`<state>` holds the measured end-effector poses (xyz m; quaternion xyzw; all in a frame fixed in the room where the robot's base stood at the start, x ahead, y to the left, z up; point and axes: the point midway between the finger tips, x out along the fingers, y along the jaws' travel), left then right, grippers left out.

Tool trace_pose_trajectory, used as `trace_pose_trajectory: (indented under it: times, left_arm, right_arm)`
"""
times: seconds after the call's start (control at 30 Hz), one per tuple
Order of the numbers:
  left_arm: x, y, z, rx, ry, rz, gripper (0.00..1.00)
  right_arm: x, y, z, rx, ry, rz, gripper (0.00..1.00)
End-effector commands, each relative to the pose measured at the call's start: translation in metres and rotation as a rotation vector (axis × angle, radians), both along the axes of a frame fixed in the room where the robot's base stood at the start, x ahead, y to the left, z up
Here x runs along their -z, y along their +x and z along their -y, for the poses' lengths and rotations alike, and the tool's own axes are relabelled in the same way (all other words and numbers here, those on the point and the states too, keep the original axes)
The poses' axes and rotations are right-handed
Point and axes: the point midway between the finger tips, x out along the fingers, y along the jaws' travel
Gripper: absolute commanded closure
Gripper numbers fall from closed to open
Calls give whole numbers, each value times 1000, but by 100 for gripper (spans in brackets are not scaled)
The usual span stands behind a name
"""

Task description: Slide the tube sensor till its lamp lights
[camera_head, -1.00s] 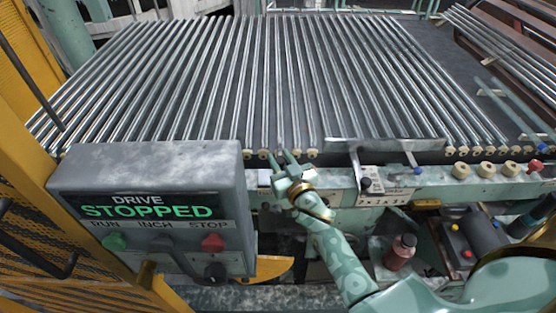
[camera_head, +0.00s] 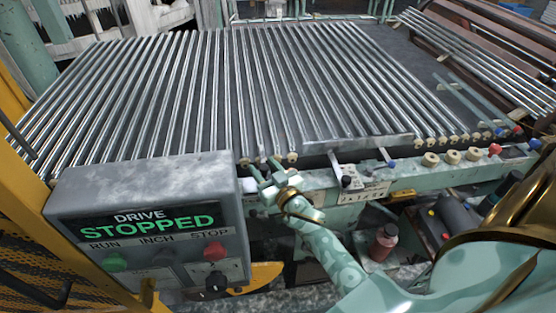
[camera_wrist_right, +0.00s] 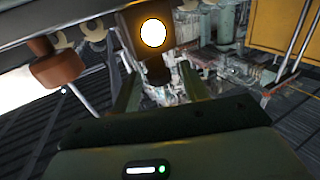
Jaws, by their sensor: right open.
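My right gripper (camera_head: 264,166) is at the front rail of the tube bed, with its fingers apart. In the right wrist view, a dark brown block (camera_wrist_right: 134,22) lies just past and between the fingers (camera_wrist_right: 158,90). A round lamp (camera_wrist_right: 153,33) on its face glows bright white-yellow with an orange rim; I take this block for the tube sensor. I cannot tell whether a finger touches it. In the head view the sensor is not clearly made out beside my fingers. My left gripper is not in view.
Parallel glass tubes (camera_head: 200,90) cover the sloping bed behind the rail (camera_head: 440,168). A grey control box (camera_head: 140,185) at the left reads DRIVE STOPPED. A small black-knobbed fitting (camera_head: 347,181) sits right of my gripper. A reddish bottle (camera_head: 383,243) stands below the rail.

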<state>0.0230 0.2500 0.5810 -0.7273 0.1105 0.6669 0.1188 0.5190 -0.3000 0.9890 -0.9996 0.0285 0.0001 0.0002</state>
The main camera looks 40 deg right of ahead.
Motion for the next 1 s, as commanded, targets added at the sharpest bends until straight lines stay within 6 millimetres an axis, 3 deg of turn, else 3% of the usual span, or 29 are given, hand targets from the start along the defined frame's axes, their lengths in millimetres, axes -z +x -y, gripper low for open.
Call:
trace_pose_trajectory:
  times: [0.4, 0.53, 0.7, 1.0]
  left_arm:
    - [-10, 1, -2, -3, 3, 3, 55]
    - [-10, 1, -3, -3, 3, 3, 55]
    - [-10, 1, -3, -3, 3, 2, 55]
    - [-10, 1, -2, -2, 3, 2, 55]
  right_arm:
    - [0, -105, -6, 1, 0, -4, 55]
    - [0, -131, -8, 1, -1, -4, 55]
    - [0, -150, -10, 0, -1, -2, 55]
    - [0, -154, -10, 0, -1, -1, 55]
